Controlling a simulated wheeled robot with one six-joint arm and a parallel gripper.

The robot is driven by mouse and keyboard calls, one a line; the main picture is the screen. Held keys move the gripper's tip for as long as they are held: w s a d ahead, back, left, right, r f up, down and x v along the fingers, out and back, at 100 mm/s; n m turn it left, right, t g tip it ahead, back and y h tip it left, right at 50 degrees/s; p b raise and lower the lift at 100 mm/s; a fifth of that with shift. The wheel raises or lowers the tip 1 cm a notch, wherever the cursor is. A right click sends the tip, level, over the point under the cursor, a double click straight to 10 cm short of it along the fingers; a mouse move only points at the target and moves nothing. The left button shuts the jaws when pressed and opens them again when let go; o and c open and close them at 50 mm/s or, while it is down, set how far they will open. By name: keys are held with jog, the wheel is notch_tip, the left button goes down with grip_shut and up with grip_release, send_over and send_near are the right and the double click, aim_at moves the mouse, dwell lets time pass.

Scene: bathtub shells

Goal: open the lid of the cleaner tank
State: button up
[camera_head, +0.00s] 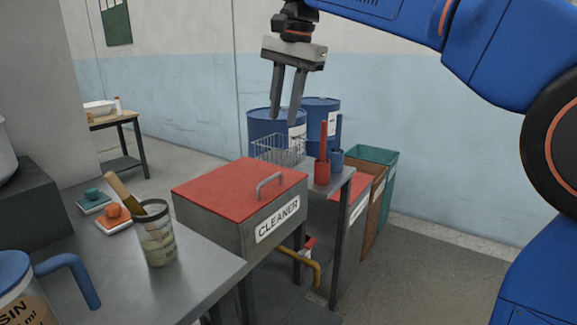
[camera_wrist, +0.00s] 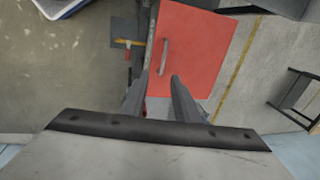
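The cleaner tank (camera_head: 232,228) is a grey box labelled "CLEANER" with a flat red lid (camera_head: 225,186). The lid lies shut on the tank, and a grey bar handle (camera_head: 269,185) stands up near its right edge. My gripper (camera_head: 284,121) points down, open and empty, above the lid and apart from the handle. In the wrist view the red lid (camera_wrist: 205,50) and its handle (camera_wrist: 164,57) lie below and beyond the fingertips of my gripper (camera_wrist: 160,77).
A grey table (camera_head: 190,283) at the left holds a jar with a brush (camera_head: 157,238) and a blue-handled container (camera_head: 20,285). A wire basket (camera_head: 278,150) and red and blue upright items stand behind the tank, with blue drums (camera_head: 319,112) and bins further back.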

jog(key=w, duration=0.1)
send_over(272, 192)
jog(key=x, duration=0.5)
jog(key=s+d+x, duration=0.1)
jog(key=x, duration=0.4)
jog(key=s+d+x, duration=0.1)
jog(key=x, duration=0.5)
jog(key=shift+d+f, duration=0.25)
jog(key=shift+f, duration=0.15)
grip_shut()
